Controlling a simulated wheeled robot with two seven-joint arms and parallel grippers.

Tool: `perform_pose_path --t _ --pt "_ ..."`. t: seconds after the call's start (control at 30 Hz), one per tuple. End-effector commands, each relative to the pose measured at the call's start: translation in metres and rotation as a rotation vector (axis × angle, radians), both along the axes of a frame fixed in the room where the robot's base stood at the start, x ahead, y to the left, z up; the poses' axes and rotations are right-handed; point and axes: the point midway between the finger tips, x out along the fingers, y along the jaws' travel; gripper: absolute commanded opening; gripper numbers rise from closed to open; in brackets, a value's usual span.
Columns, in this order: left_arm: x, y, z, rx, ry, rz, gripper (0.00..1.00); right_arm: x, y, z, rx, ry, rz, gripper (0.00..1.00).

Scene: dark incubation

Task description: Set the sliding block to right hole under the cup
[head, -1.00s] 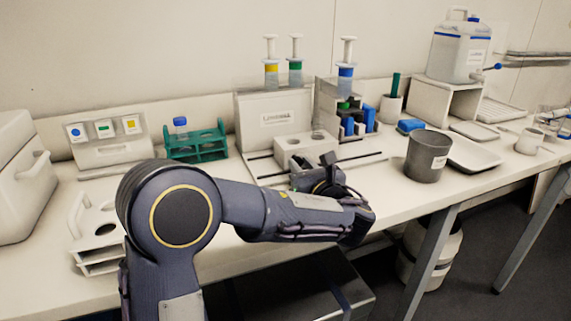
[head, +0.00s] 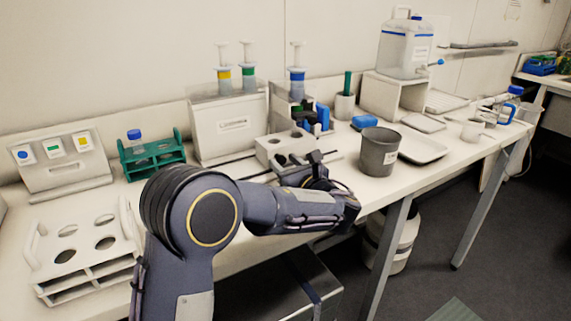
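The white sliding block (head: 283,146) has round holes in its top and sits on rails (head: 235,158) in front of the white syringe stand (head: 228,122). My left gripper (head: 300,160) is at the block's front right side, close to it. Its dark fingers overlap the block's lower edge in the picture, so contact and finger opening are unclear. A dark grey cup (head: 378,153) stands upright on the bench, right of the gripper and apart from the block. Which hole is lined up is not clear. My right gripper is out of view.
A green tube rack (head: 152,157) and a white holed rack (head: 85,245) stand left. Syringes (head: 297,80) stand upright at the back. A white tray (head: 422,148) lies right of the cup. The bench's front edge (head: 440,180) is clear there.

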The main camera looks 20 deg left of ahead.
Motion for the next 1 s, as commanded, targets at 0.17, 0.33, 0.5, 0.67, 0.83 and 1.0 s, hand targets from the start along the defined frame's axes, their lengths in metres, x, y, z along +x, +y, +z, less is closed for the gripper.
perform_pose_path --t 0.17,0.33,0.5,0.67,0.83,1.0 --pt "0.0 0.0 0.0 -0.001 0.001 0.0 0.45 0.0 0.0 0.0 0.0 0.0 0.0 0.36" --pt "-0.002 -0.003 0.0 -0.001 0.002 -0.001 0.45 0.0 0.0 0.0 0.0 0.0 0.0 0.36" --pt "-0.017 -0.022 0.0 -0.001 0.001 -0.005 0.45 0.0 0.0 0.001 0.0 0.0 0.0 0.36" --pt "-0.036 -0.043 0.0 0.0 0.001 -0.004 0.45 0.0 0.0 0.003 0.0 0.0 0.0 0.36" --pt "-0.048 -0.056 0.0 0.0 0.001 -0.001 0.45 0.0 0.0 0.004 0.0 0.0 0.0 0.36" --pt "-0.051 -0.06 -0.001 -0.001 0.001 0.0 0.45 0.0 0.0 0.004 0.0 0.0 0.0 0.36"
